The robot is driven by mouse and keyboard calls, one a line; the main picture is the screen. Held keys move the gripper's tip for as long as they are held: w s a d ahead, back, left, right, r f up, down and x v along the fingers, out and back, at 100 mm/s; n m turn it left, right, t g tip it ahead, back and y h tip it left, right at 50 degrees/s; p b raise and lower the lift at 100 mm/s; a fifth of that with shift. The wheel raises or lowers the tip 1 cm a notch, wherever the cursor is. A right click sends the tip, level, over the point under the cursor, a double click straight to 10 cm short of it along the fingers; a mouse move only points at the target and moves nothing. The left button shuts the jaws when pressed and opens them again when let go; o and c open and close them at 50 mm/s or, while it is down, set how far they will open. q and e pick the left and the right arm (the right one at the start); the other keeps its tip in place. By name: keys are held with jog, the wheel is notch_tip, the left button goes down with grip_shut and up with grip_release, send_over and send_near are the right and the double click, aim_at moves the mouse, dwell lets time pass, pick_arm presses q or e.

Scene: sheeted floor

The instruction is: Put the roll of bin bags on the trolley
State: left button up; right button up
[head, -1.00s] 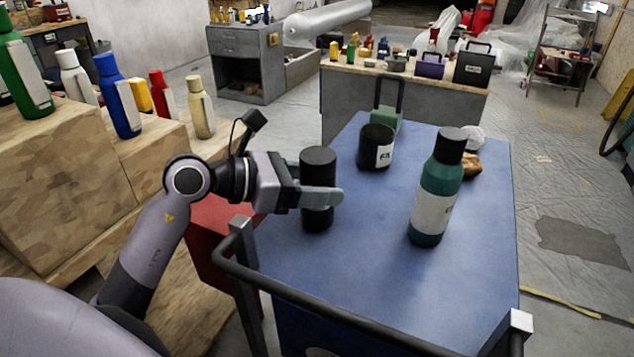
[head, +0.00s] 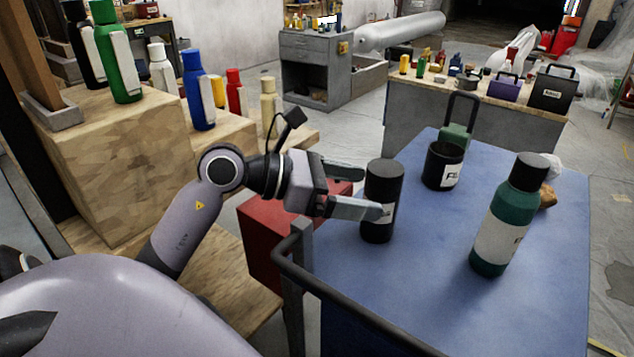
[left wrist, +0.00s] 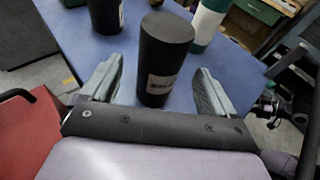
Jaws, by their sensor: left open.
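The roll of bin bags (head: 380,222), a black cylinder with a pale label, stands upright on the trolley's blue top (head: 425,275), near its left edge. My left gripper (head: 374,192) is open at the roll's left side, with its fingertips close to it. In the left wrist view the roll (left wrist: 163,55) stands just ahead of and between the two spread fingers (left wrist: 155,85), with a gap on both sides. The near finger's tip overlaps the roll in the head view. My right gripper is not in view.
On the trolley are a black labelled tub (head: 442,167), a green bottle (head: 500,225) and a small tan item (head: 547,196). The black handle (head: 340,305) crosses the near edge. Wooden boxes (head: 120,170) with bottles stand left. The trolley's front middle is clear.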

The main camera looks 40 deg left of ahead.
pick_arm(q)
jog(key=v, duration=0.7)
jog(key=shift+s+b, duration=0.2)
jog(key=shift+b, duration=0.2)
jog(key=shift+a+r, duration=0.1)
